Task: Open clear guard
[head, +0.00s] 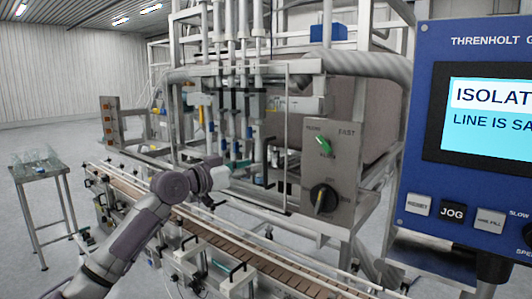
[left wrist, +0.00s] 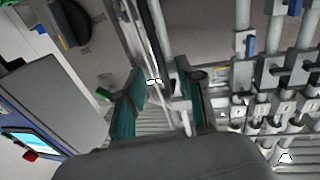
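The clear guard is see-through and hard to make out; its thin pale upright edge (head: 286,130) stands in front of the filling nozzles in the head view. A dark upright handle (head: 267,165) shows near its lower right. My left gripper (head: 243,165) is just left of this handle. In the left wrist view, the two teal fingers (left wrist: 158,95) are apart, with a pale slim bar (left wrist: 155,45) showing in the gap. I cannot tell whether the fingers touch the bar. My right gripper is not in view.
A grey control box with a green switch (head: 322,144) and a black rotary knob (head: 323,199) is right of the guard. A conveyor (head: 235,253) runs below. A blue panel (head: 425,180) with a lit screen stands close at right. A small table (head: 38,172) is at left.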

